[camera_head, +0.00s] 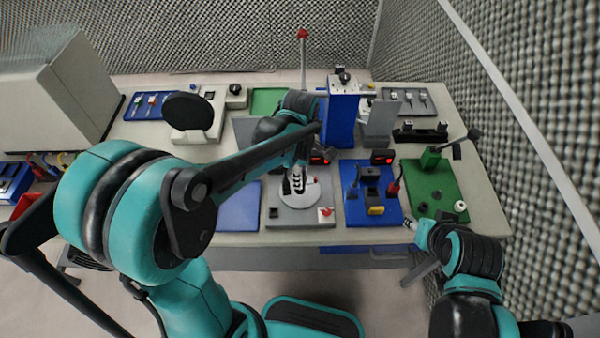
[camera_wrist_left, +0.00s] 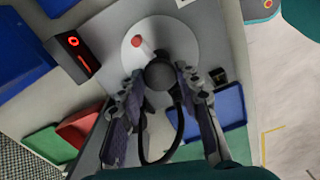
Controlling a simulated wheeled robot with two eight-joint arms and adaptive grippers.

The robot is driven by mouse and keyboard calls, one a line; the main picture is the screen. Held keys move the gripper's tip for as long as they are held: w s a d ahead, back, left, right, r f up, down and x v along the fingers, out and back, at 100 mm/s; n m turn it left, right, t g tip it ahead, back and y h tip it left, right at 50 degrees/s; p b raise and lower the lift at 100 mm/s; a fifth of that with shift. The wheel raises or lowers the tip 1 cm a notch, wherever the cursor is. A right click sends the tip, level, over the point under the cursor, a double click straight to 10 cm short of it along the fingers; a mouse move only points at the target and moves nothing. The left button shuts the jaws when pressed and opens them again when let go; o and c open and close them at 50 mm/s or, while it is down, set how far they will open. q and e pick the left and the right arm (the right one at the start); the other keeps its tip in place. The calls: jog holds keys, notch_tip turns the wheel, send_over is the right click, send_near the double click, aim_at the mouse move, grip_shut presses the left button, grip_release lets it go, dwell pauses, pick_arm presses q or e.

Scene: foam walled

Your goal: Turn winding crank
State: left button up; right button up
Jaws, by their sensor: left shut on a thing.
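The winding crank appears to be the unit with a pale round disc (camera_head: 293,194) on a grey base plate near the table's front edge. In the left wrist view the disc (camera_wrist_left: 174,32) shows with a small red knob (camera_wrist_left: 137,41). My left gripper (camera_head: 297,172) reaches down over the disc. In the left wrist view its fingers (camera_wrist_left: 158,92) are shut on a dark round knob (camera_wrist_left: 160,74) that stands over the disc. My right gripper (camera_head: 413,224) is off to the right, near the table's front edge, apart from the crank; its finger opening is too small to tell.
A blue panel (camera_head: 353,210) with a yellow block (camera_head: 376,210) and a green panel (camera_head: 438,195) with a lever lie to the right of the crank. Red-lit displays (camera_head: 382,157) stand behind. A tall blue box (camera_head: 342,118) rises at the back. A foam wall (camera_head: 540,110) bounds the right.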

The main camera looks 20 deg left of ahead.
pick_arm(q)
jog(key=shift+m+p, duration=0.3)
jog(key=shift+m, duration=2.6)
jog(key=shift+m+p, duration=0.3)
jog(key=shift+m, duration=5.9)
jog(key=shift+m+p, duration=0.3)
jog(key=shift+m, duration=14.9)
